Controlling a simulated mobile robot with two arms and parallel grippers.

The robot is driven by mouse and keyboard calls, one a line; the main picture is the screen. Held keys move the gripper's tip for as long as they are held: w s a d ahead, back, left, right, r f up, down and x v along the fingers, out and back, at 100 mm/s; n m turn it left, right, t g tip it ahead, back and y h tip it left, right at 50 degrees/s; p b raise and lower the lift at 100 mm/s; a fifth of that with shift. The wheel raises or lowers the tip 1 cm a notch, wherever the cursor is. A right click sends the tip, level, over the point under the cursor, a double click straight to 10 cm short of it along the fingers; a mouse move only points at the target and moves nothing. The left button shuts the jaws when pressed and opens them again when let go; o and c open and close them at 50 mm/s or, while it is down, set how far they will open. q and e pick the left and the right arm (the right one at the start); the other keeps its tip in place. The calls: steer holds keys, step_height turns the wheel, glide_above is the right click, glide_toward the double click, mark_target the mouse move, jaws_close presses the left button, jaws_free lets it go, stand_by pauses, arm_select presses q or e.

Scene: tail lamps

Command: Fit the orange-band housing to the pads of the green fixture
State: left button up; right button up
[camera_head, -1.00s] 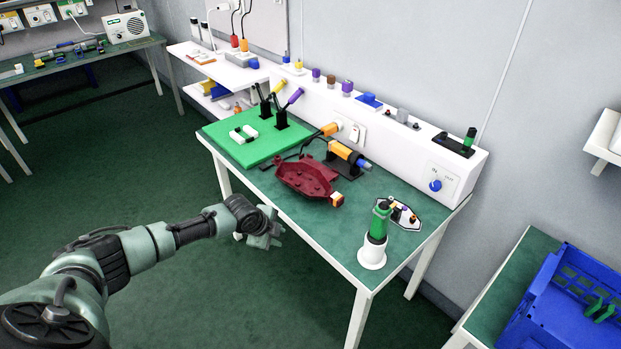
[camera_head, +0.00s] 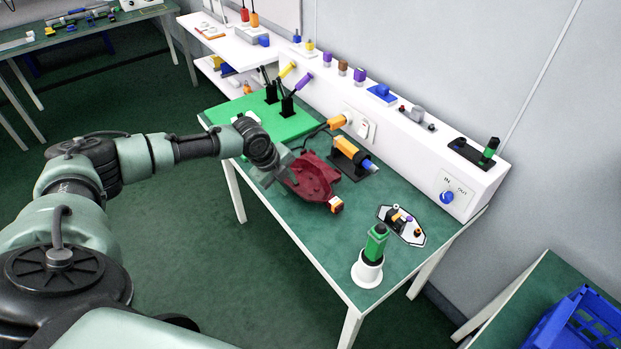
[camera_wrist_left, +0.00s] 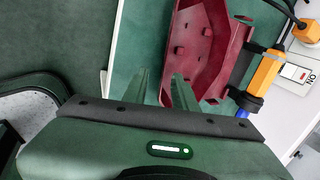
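The dark red, tray-like housing (camera_head: 314,178) lies on the green table top, with a small orange and white piece (camera_head: 336,204) at its near right end. It also shows in the left wrist view (camera_wrist_left: 208,45). My left gripper (camera_head: 280,176) is at the housing's left end. In the wrist view its two fingers (camera_wrist_left: 160,88) are apart, with the housing's edge near and partly behind the right finger; contact cannot be told. The green fixture board (camera_head: 222,110) lies at the table's far left; its white pads (camera_head: 246,118) are partly hidden by my left arm. My right gripper is out of view.
An orange and black tool (camera_head: 347,152) stands close behind the housing. A green-topped white cup stand (camera_head: 369,266) and a small plate of parts (camera_head: 402,225) occupy the right end. A white console (camera_head: 420,140) runs along the back. Table is clear before the housing.

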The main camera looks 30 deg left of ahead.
arm_select(q)
steer(key=x, duration=0.4)
steer(key=shift+w+d+r+p, duration=0.15)
steer(key=shift+w+d+p, duration=0.15)
steer(key=shift+d, duration=0.05)
steer(key=shift+w+f, duration=0.1)
steer(key=shift+f, duration=0.15)
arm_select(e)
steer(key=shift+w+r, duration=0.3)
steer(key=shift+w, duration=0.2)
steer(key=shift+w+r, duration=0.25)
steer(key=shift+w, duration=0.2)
arm_select(q)
steer(key=shift+f, duration=0.25)
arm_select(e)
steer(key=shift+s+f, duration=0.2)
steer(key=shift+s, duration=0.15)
arm_select(q)
jaws_close()
